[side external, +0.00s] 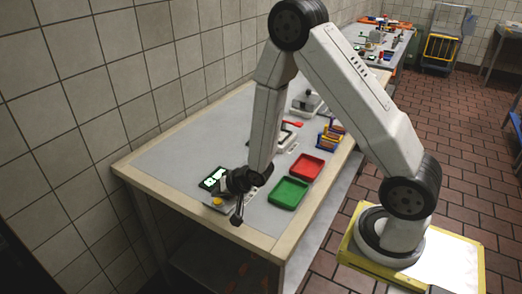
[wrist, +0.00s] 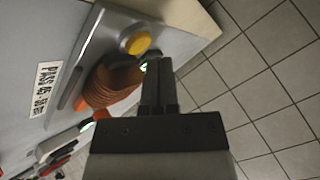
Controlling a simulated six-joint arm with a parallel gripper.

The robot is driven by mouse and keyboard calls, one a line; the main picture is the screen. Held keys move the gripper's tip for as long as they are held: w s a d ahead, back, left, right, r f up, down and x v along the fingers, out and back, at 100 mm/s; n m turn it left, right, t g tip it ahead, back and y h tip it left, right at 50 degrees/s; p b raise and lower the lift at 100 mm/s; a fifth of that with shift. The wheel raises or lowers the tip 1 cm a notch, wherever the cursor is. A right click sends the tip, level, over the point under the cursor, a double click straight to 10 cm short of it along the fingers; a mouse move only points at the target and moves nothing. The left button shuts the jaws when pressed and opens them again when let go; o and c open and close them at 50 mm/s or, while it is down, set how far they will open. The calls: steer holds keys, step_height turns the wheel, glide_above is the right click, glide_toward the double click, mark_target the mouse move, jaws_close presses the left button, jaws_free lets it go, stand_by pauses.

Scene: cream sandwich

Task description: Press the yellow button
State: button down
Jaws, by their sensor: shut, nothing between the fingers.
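The yellow button (wrist: 135,41) is a round cap on a grey metal panel (wrist: 98,35) in the wrist view. It also shows small in the side external view (side external: 217,202), at the near end of the table. My gripper (wrist: 158,62) has its dark fingers shut and empty. In the wrist view the fingertips appear just below and right of the button, apart from it in the picture; their height above the panel is hard to tell. In the side external view my gripper (side external: 237,218) hangs just right of the button.
A lit green-and-black display (side external: 213,178) is behind the button. A green tray (side external: 289,193) and a red tray (side external: 306,166) lie to the right on the table (side external: 180,155). The table's edge is close to the button.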

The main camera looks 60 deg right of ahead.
mark_target(220, 202)
steer(key=shift+f, duration=0.9)
stand_by(1.1)
steer(key=shift+r, duration=0.9)
stand_by(0.4)
steer(key=shift+r, duration=2.5)
steer(key=s+r+n+g, duration=0.3)
steer(key=s+n, duration=0.1)
steer(key=s, duration=0.3)
steer(key=s+r+n+g+h, duration=0.1)
steer(key=s+r+n+g, duration=0.2)
steer(key=s, duration=0.5)
steer(key=shift+a+r+n+g, duration=0.15)
steer(key=shift+a+n+g, duration=0.15)
steer(key=shift+a+n, duration=0.15)
